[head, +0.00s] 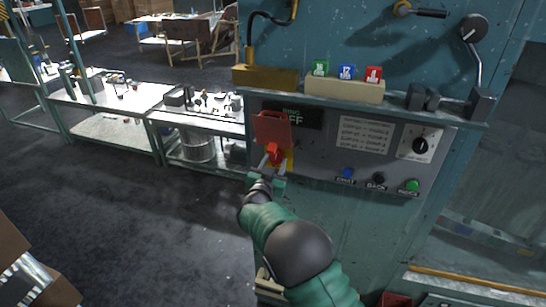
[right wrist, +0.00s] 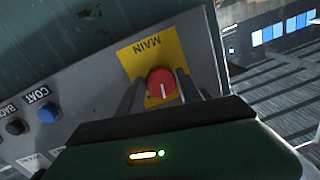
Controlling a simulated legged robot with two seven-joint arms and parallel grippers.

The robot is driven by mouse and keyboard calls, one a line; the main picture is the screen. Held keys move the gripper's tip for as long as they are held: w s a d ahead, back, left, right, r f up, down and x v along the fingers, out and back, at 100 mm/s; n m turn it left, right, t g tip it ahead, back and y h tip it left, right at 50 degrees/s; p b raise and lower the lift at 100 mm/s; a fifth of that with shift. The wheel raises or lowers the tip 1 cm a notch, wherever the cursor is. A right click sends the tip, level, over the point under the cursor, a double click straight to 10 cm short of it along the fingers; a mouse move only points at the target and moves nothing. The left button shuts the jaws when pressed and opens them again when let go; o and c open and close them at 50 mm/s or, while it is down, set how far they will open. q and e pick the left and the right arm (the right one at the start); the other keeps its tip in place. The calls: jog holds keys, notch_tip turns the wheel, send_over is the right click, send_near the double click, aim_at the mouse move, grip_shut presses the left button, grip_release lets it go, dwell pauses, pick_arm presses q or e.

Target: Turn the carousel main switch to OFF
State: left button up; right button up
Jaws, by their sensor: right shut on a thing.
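The main switch is a red knob (right wrist: 161,83) on a yellow plate (right wrist: 150,55) marked MAIN in the right wrist view. A white line on the knob runs toward my gripper's palm; I see no ON or OFF lettering. In the head view the red knob (head: 273,150) is on the grey control panel's left part, below a red flat piece (head: 271,129). My right gripper (head: 272,165) has its fingers on either side of the knob and is shut on it; the fingers also show in the right wrist view (right wrist: 160,92). My left gripper is out of view.
A dark display (head: 292,115) reads "OFF" below smaller text. The panel has a blue button (head: 347,173), black button (head: 378,179), green button (head: 412,186) and black dial (head: 420,146). A shelf above holds green, blue and red blocks (head: 346,72). Workbenches (head: 110,105) stand left.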

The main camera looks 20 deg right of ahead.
jog(key=n+p, duration=0.1)
jog(key=r+n+p, duration=0.1)
jog(key=n+p, duration=0.1)
jog(key=r+n+p, duration=0.1)
jog(key=n, duration=0.1)
jog(key=shift+w+d+h+p, duration=0.15)
jog(key=shift+h+p, duration=0.15)
jog(key=n+p, duration=0.2)
jog(key=n, duration=0.1)
jog(key=shift+f, duration=0.15)
jog(key=shift+n+g+h+p, duration=0.3)
jog(key=shift+n+p, duration=0.15)
jog(key=shift+n, duration=0.45)
jog(key=shift+f, duration=0.1)
jog(key=o, duration=1.1)
jog(key=shift+c, duration=0.2)
jog(key=shift+o, duration=1.2)
jog(key=shift+w+f, duration=0.15)
jog(key=shift+f, duration=0.05)
jog(key=shift+o, duration=0.5)
jog(key=shift+w+f, duration=0.2)
jog(key=shift+f, duration=0.1)
jog(key=shift+s, duration=0.15)
